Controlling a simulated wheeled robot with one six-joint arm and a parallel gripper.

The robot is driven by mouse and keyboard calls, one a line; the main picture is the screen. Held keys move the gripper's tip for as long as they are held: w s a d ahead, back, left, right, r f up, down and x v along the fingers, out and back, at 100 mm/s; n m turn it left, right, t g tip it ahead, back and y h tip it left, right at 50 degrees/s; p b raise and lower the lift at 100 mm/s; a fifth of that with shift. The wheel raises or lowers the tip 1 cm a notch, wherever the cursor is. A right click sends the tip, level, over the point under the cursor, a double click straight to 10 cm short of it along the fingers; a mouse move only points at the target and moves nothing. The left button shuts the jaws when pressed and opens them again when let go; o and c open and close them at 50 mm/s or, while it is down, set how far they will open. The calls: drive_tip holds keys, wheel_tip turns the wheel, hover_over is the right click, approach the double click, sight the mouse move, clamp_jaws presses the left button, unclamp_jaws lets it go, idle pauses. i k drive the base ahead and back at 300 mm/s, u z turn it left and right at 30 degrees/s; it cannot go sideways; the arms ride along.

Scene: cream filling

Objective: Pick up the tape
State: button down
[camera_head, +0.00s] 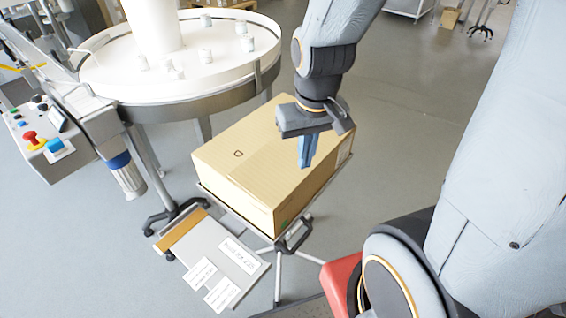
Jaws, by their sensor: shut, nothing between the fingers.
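A cardboard box (230,140) stands closed on a small wheeled stand. A small dark ring-like shape (238,154) shows on the left of its top; I cannot tell whether it is the tape or a mark on the card. No other thing that I can make out as tape is in view. My gripper (306,165) points down over the right part of the box top, to the right of the ring-like shape. Its blue fingers are together with nothing between them. I cannot tell whether the tips touch the box. The gripper hides part of the box top.
A white round turntable (110,75) with several small white jars is behind the box. A control panel (45,135) with red and blue buttons is at the left. A grey board (210,250) with white labels is in front. Open floor (420,110) lies right.

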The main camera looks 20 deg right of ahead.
sight(182, 229)
drive_tip(key=k, duration=1.1)
drive_tip(key=u, duration=0.45)
drive_tip(key=i, duration=0.55)
drive_tip(key=u, duration=0.15)
